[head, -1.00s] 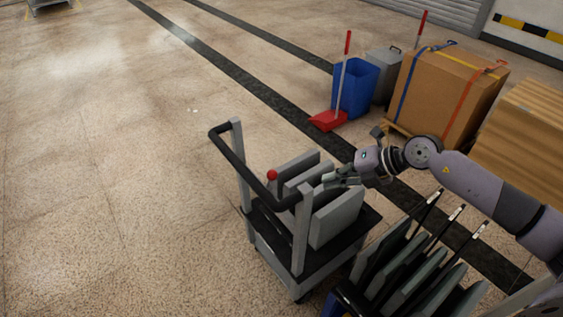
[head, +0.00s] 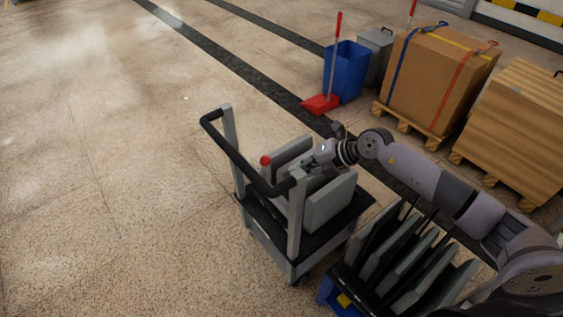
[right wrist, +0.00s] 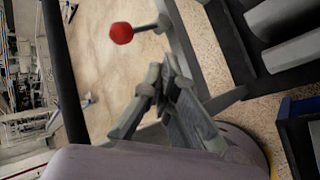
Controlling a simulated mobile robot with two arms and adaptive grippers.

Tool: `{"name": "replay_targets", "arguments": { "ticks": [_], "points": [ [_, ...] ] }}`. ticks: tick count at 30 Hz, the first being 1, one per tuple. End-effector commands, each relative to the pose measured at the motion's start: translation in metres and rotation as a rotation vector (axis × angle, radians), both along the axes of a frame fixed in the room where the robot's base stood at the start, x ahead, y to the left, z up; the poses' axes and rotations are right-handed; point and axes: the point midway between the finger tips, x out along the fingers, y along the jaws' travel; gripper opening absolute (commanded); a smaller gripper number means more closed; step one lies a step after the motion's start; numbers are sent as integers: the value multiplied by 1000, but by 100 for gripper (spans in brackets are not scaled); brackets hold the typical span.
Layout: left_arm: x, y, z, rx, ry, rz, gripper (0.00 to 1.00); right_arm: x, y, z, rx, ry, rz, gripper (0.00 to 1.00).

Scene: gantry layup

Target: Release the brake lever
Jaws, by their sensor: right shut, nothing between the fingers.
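The brake lever shows as a red ball knob (head: 265,160) by the handle end of the grey cart (head: 299,225). In the right wrist view the red knob (right wrist: 121,33) sits on a short grey rod, joined to a grey post. My right gripper (head: 312,163) is over the cart, to the right of the knob and apart from it. In the right wrist view its fingers (right wrist: 152,88) are closed together and empty, below and right of the knob in the picture. My left gripper is not in view.
The cart's black push handle (head: 240,160) curves around the knob, and grey slabs (head: 330,200) stand on its deck. A rack of dark panels (head: 400,260) stands close at right. Strapped boxes (head: 440,80) and a blue bin (head: 345,70) are behind. The floor at left is clear.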

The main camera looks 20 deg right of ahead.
Motion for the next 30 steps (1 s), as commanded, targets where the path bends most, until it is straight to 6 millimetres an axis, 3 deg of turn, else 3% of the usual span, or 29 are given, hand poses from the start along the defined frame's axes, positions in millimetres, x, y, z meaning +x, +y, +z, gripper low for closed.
{"name": "replay_targets", "arguments": {
  "ticks": [2,10,24,30],
  "points": [
    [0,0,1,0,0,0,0,8,11,-10,2,0,0,0],
    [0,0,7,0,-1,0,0,30,34,-3,0,-1,1,0],
    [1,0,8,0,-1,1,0,34,37,-2,-2,0,0,0],
    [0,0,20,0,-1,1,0,35,37,4,-14,33,1,0]
  ]
}}
